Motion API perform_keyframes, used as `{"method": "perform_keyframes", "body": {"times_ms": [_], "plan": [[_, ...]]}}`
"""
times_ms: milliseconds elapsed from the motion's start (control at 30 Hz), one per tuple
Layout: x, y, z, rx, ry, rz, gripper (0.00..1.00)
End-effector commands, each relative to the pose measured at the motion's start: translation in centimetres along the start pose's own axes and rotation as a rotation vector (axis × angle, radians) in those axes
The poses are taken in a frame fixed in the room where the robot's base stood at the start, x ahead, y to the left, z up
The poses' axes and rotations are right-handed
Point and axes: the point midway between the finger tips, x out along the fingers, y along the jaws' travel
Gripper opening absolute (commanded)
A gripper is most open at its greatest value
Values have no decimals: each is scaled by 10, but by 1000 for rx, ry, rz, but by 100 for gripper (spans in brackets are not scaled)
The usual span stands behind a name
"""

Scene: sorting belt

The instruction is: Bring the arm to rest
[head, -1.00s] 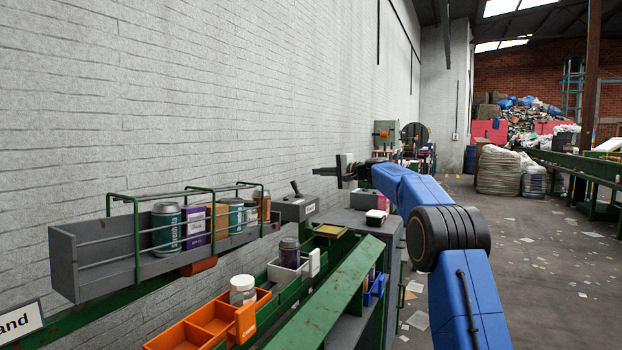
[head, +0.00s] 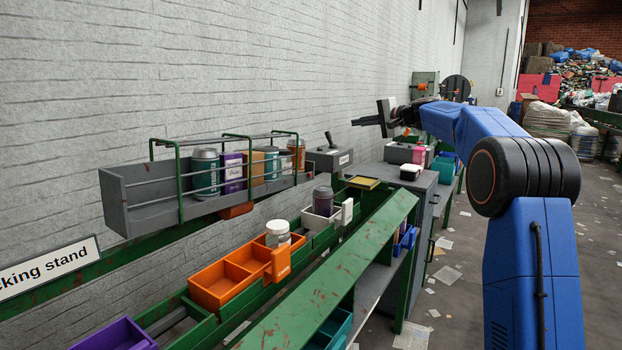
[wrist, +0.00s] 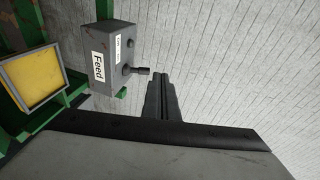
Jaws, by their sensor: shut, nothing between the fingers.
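My gripper (head: 368,122) is raised in front of the white brick wall, above and to the right of the feed control box. It is shut and empty, with its fingers pointing left in the head view. In the wrist view the closed fingers (wrist: 162,98) lie side by side against the wall. The arm is bent at the elbow and held clear of the belt and shelf.
The grey feed box (head: 328,158) with its lever also shows in the wrist view (wrist: 115,60). A grey rack (head: 140,200) holds several containers. Orange bins (head: 225,280), a white-lidded jar (head: 278,233) and a dark jar (head: 323,201) sit along the green belt frame. A grey cabinet (head: 420,185) stands beyond.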

Motion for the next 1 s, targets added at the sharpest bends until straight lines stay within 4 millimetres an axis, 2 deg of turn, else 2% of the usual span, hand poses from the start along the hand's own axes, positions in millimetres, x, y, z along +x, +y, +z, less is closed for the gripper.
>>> {"method": "perform_keyframes", "body": {"times_ms": [33, 267, 467, 767, 1000], "plan": [[-11, -1, 17, -20, -4, 27, 0], [-56, 17, 84, -113, -26, 164, 0], [-101, 41, 142, -195, -46, 282, 0], [-177, 92, 228, -323, -83, 456, 0], [-242, 144, 292, -427, -116, 593, 0]]}}
